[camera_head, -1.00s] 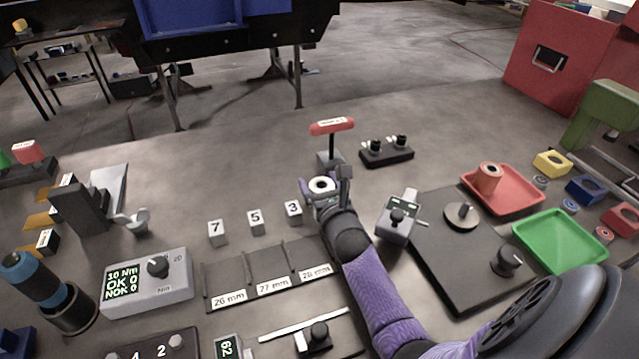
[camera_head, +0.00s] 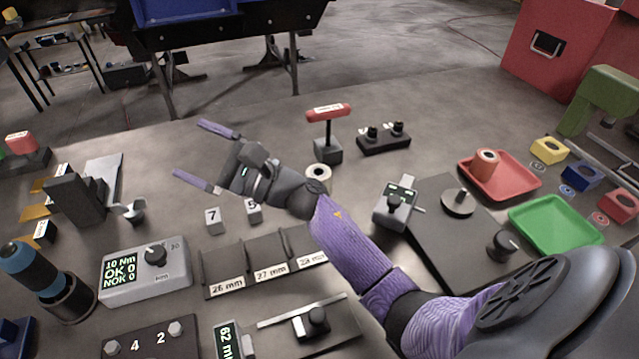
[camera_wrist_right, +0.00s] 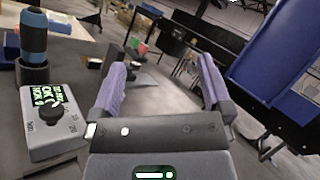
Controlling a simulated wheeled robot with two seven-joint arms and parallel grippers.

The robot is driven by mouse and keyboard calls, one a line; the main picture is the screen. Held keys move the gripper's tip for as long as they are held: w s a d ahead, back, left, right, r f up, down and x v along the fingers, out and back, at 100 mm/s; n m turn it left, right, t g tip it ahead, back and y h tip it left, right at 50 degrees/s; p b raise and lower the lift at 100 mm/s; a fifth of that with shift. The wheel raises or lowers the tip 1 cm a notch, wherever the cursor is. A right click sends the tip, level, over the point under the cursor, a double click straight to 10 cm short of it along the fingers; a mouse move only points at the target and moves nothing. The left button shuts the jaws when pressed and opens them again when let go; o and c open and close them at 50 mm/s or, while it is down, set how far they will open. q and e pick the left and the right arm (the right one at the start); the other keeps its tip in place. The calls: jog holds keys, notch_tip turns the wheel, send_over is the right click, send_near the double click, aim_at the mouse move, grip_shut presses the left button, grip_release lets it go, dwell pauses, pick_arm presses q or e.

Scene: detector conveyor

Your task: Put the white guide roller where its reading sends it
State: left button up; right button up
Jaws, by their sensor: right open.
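The white guide roller (camera_head: 318,176) stands on the bench with its dark hole up, at the foot of the red-handled T-shaped tool. My right forearm and wrist hide part of its lower side. My right gripper (camera_head: 205,155) is open and empty, in the air to the left of the roller, its purple fingers pointing left. In the right wrist view the two fingers (camera_wrist_right: 163,88) are wide apart with nothing between them. The detector box (camera_head: 395,206) sits right of my forearm; its reading is too small to read. My left gripper is not in view.
A red tray (camera_head: 519,181) holds a salmon roller (camera_head: 486,163); a green tray (camera_head: 556,228) is empty. Slots (camera_head: 259,262) marked 26, 27 and 28 mm lie below my wrist. Number blocks (camera_head: 213,220), a torque meter (camera_head: 146,272) and a driver (camera_head: 45,280) stand at left.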

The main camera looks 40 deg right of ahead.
jog(key=s+a+f+n+g+y+b, duration=0.1)
jog(key=s+a+f+n+g+y, duration=0.1)
jog(key=a+n+g, duration=0.7)
jog(key=g+h+b, duration=0.3)
jog(key=g+h, duration=0.3)
jog(key=h, duration=1.3)
send_over(320, 178)
jog(key=a, duration=0.1)
notch_tip(320, 178, down, 6)
jog(key=shift+h, duration=0.3)
jog(key=b+x, duration=0.1)
jog(key=x, duration=0.2)
jog(key=b+x, duration=0.1)
jog(key=x, duration=0.1)
jog(key=b+x, duration=0.1)
jog(key=x, duration=0.2)
jog(key=shift+a+f, duration=0.2)
jog(key=shift+f, duration=0.3)
jog(key=shift+d, duration=0.1)
jog(key=shift+w, duration=0.1)
jog(key=c, duration=0.7)
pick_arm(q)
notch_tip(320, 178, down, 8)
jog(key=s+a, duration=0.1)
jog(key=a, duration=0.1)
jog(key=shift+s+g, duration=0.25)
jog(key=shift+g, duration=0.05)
pick_arm(e)
grip_shut()
